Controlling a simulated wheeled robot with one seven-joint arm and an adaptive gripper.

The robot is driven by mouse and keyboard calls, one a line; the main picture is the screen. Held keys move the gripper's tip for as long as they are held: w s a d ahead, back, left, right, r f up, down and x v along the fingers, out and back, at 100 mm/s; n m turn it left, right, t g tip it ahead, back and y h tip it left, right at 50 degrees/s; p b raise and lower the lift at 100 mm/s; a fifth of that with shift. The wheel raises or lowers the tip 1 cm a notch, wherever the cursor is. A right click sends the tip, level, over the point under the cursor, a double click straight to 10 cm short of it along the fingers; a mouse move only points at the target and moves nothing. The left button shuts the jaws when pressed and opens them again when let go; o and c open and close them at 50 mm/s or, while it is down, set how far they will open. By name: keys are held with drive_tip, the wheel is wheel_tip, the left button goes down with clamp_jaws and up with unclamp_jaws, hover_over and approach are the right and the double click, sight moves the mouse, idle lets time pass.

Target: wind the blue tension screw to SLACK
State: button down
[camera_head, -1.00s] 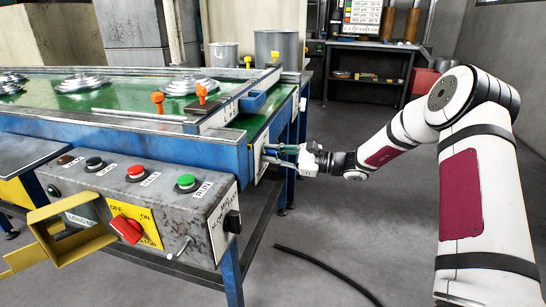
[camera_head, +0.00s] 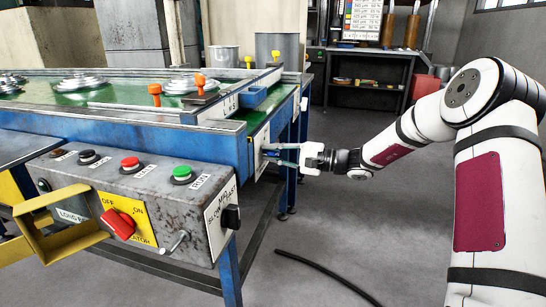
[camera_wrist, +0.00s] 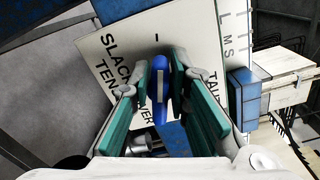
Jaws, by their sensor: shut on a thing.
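The blue tension screw (camera_wrist: 161,100) is a narrow blue knob with a white line on it, seen in the wrist view. The line points up the picture, roughly at a short black mark between SLACK on the left and TAUT on the right of its white plate (camera_wrist: 128,38). My gripper (camera_wrist: 160,76) has its green-padded fingers shut on the knob from both sides. The fingers hide part of the plate's lettering.
A grey control box (camera_head: 160,195) with buttons, a red switch (camera_head: 118,224) and a yellow hinged cover (camera_head: 60,228) stands at front left. A black hose (camera_head: 325,275) lies on the floor. A blue block (camera_wrist: 243,95) is right of the plate. Floor below my arm is mostly clear.

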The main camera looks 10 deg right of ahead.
drive_tip(key=shift+f, duration=0.1)
idle(0.4)
drive_tip(key=c, duration=1.6)
unclamp_jaws()
drive_tip(key=shift+c, duration=0.2)
drive_tip(key=v, duration=1.2)
